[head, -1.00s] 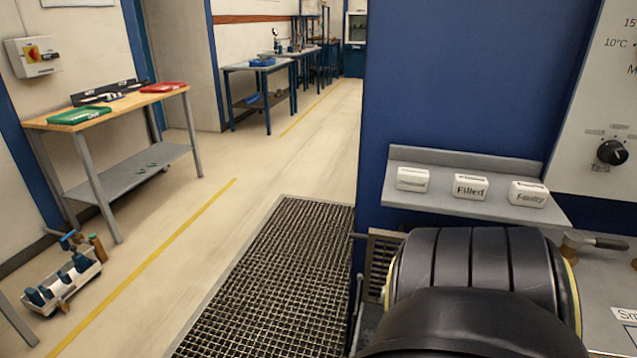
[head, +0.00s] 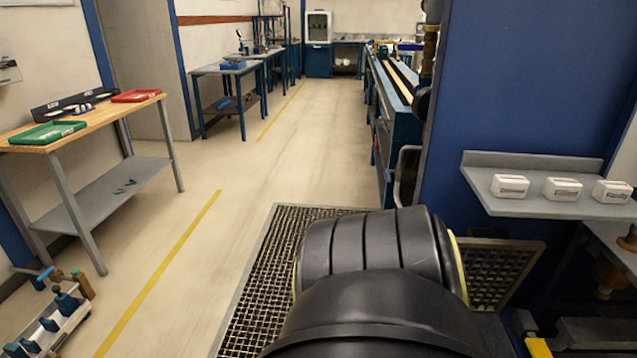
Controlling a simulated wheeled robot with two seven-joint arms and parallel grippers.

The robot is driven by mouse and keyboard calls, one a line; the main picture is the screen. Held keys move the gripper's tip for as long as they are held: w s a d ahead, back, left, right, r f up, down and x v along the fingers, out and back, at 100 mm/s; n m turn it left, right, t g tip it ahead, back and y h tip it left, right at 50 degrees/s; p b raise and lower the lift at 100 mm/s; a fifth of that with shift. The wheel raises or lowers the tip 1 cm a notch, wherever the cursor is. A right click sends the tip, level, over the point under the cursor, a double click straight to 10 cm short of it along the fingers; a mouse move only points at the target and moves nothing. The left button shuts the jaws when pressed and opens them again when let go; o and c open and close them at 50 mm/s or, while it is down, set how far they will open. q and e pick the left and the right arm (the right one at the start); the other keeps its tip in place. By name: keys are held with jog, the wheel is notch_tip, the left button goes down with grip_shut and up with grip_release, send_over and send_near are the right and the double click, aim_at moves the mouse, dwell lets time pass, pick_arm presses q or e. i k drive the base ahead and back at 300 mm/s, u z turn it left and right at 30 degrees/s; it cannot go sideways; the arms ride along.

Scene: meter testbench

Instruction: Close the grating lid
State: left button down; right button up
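A framed grating panel (head: 503,272), likely the grating lid, stands tilted below the blue cabinet, right of my black arm. My arm hides its left part, so I cannot tell how it is hinged. A wide floor grating (head: 262,275) lies flat on the floor left of my arm, partly covered by it. Neither of my grippers shows in the head view; only black arm links fill the lower middle.
A grey shelf (head: 535,200) with several white labelled blocks juts out from the blue cabinet (head: 540,80). A wooden-topped table (head: 85,130) with trays stands at the left. A valve assembly (head: 55,320) sits on the floor at lower left. The aisle floor (head: 300,140) is clear.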

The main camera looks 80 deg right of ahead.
aim_at(536, 248)
jog(key=i, duration=0.35)
jog(key=z, duration=3)
